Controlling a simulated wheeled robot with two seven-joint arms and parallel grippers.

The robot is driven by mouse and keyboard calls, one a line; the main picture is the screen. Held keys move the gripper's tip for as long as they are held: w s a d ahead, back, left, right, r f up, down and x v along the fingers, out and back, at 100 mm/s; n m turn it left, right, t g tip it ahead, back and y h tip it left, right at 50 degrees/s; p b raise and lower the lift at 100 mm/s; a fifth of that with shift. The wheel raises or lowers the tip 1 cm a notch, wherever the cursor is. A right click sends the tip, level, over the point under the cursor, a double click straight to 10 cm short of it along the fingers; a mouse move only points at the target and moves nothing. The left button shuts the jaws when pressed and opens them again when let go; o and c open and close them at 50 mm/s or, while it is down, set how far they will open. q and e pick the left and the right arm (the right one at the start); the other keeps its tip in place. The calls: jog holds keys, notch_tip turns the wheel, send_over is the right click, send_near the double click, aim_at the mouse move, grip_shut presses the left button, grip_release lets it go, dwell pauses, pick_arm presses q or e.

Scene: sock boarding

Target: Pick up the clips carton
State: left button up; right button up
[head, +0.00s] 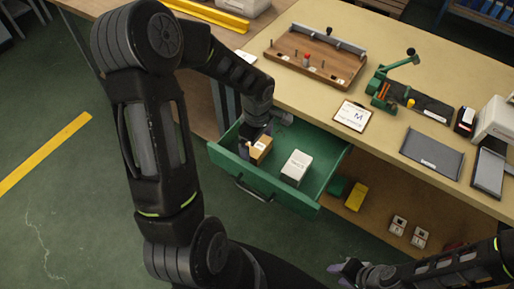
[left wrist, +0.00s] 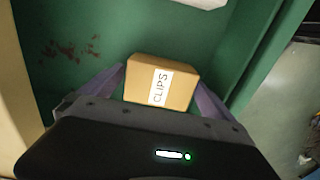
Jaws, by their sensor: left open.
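The clips carton (left wrist: 180,85) is a small tan box with a white label reading CLIPS. It sits in the open green drawer (head: 233,167), and in the head view the carton (head: 261,150) is near the drawer's left end. My left gripper (left wrist: 162,88) is open, with one purple finger on each side of the carton. I cannot tell whether the fingers touch it. In the head view the left gripper (head: 250,143) is partly hidden behind its own wrist. My right gripper (head: 345,269) is low at the bottom, away from the drawer, and its jaws are unclear.
A white carton (head: 297,166) stands in the drawer to the right of the clips carton. The workbench (head: 310,100) above holds a wooden board (head: 315,62), a green tool (head: 388,82) and a clipboard (head: 353,116). A yellow box (head: 356,197) is on the lower shelf.

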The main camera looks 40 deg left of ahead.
pick_arm(q)
jog(key=shift+c, duration=0.4)
jog(key=c, duration=1.4)
